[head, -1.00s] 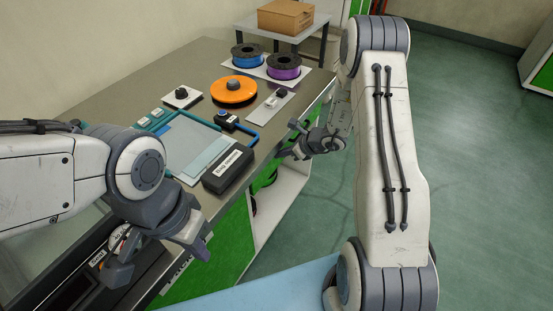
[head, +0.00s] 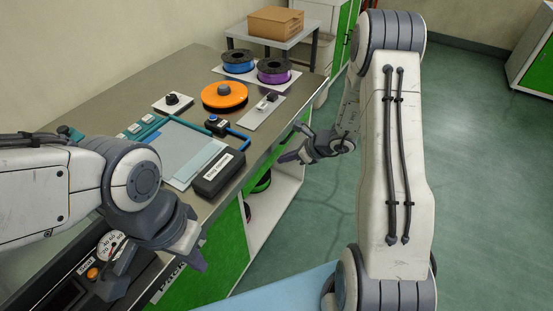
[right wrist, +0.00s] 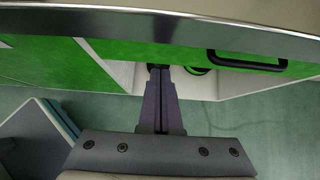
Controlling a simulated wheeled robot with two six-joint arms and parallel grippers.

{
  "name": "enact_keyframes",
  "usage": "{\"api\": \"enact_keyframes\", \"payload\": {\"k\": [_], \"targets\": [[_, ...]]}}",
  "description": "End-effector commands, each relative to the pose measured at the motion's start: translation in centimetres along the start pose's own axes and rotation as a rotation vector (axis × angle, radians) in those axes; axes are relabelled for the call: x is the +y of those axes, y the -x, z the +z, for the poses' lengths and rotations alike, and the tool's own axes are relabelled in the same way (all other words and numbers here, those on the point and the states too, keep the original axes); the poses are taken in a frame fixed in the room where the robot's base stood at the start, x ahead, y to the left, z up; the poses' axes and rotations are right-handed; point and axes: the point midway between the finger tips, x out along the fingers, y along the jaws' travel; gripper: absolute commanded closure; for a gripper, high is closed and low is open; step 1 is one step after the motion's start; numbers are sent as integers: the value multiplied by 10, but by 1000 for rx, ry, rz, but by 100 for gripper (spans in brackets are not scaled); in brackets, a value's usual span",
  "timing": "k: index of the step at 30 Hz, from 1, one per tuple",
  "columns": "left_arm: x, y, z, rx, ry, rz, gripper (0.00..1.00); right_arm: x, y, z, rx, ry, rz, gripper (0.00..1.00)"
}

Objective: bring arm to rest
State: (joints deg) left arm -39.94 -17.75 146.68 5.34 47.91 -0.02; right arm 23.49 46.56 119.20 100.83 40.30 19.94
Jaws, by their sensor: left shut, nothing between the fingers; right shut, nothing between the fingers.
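My left gripper (head: 152,276) is shut and empty. It hangs in front of the bench's near edge, close to a dial gauge, at the lower left of the head view. My right gripper (head: 284,159) is shut and empty. It is off the bench's right side, in front of the open shelf of the cabinet. In the right wrist view its closed fingers (right wrist: 160,100) point toward the green and white cabinet, below the metal bench edge.
The bench (head: 120,90) holds an orange disc (head: 224,97), a blue spool (head: 238,62), a purple spool (head: 273,72) and a black labelled box (head: 219,174). A cardboard box (head: 281,22) sits on a side table behind. Green floor (head: 480,160) is clear at right.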

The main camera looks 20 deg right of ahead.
Motion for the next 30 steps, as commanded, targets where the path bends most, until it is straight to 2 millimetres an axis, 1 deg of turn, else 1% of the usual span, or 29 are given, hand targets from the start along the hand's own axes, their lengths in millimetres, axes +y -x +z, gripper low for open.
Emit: {"api": "enact_keyframes", "payload": {"k": [1, 3, 6, 9, 12, 17, 20, 23, 25, 26, 27, 29, 30], "targets": [[0, 3, 0, 0, 0, 0, 100, -2, 16, 0, 0, -3, -6, 100], [0, 4, 0, 0, 0, 0, 100, -2, 32, -2, 2, -5, -7, 100], [0, 6, 0, 0, 0, 0, 100, -3, 52, -3, 3, -7, -8, 100], [0, 8, 0, 0, 0, 0, 100, -2, 64, -3, 3, -6, -5, 100], [0, 8, 0, 0, 0, 0, 100, -2, 72, -3, 3, -5, -4, 100], [1, 8, 0, 0, 0, 0, 100, -1, 75, -3, 4, -5, -1, 100], [1, 11, -1, 0, 0, 0, 100, 5, 76, 4, 5, 26, 14, 100], [1, 18, -1, 0, 0, 0, 100, 29, 78, 30, 9, 152, 76, 100], [2, 25, -1, 0, 0, 0, 100, 61, 83, 57, 13, 312, 153, 100], [2, 29, -2, 0, 0, 0, 100, 78, 86, 69, 15, 398, 194, 100], [2, 34, -2, 0, 0, 0, 100, 103, 92, 85, 16, 524, 254, 100], [3, 43, -2, 0, 0, 0, 100, 144, 104, 106, 16, 733, 352, 100], [4, 49, -3, 0, 0, 0, 100, 172, 114, 118, 14, 877, 419, 100]]}}
